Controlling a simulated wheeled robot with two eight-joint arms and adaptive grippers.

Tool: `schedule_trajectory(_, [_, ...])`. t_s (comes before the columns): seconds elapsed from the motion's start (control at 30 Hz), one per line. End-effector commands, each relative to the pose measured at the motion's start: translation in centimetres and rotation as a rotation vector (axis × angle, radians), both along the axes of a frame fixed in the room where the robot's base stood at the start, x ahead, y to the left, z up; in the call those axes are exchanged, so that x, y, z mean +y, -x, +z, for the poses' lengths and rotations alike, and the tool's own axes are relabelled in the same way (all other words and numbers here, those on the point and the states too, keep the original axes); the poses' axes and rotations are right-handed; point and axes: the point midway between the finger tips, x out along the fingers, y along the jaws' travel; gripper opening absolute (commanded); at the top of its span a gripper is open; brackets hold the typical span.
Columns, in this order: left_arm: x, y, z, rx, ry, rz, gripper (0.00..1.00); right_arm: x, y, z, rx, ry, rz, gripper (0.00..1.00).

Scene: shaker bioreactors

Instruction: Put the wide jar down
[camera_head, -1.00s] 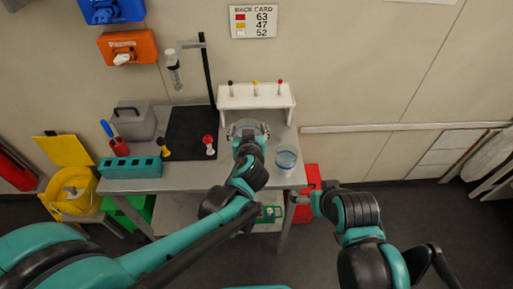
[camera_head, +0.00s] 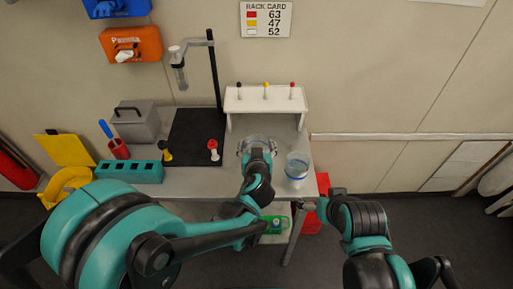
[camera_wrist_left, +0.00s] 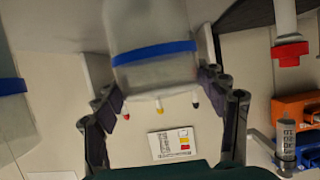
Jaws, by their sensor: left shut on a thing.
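My left gripper (camera_head: 258,151) is shut on the wide jar (camera_head: 256,142), a clear vessel in front of the white rack. In the left wrist view the jar (camera_wrist_left: 152,30) has a blue band and sits between the two fingers of the gripper (camera_wrist_left: 160,88). The arm hides much of the jar in the head view. I cannot tell whether its base touches the table (camera_head: 205,182). My right gripper (camera_head: 313,204) is off the table's front right corner; its jaws are too small to read.
A second blue-banded jar (camera_head: 297,170) stands close to the right. The white rack (camera_head: 265,98) with three small coloured-top items is just behind. A black mat with a stand (camera_head: 214,75), a red-topped item (camera_head: 213,149) and a teal block (camera_head: 130,172) lie left.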

Motion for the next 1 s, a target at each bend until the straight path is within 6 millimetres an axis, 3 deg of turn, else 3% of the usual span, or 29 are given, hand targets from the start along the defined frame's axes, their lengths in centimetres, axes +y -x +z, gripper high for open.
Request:
schedule_trajectory(0.33, [0.0,0.0,-0.4,0.0,0.0,0.0,0.23,0.0,0.0,-0.4,0.0,0.0,0.0,0.9])
schedule_trajectory(0.37, [0.0,0.0,-0.4,0.0,0.0,0.0,0.73,0.0,0.0,-0.4,0.0,0.0,0.0,0.9])
schedule_trajectory(0.43, [0.0,0.0,-0.3,0.0,0.0,0.0,0.92,0.0,0.0,-0.3,0.0,0.0,0.0,0.9])
schedule_trajectory(0.87, [0.0,0.0,0.3,0.0,0.0,0.0,0.92,0.0,0.0,0.3,0.0,0.0,0.0,0.9])
schedule_trajectory(1.0, [-0.1,2.2,1.2,0.0,-0.001,-0.003,0.92,0.0,0.0,0.9,0.0,0.0,0.0,0.9])
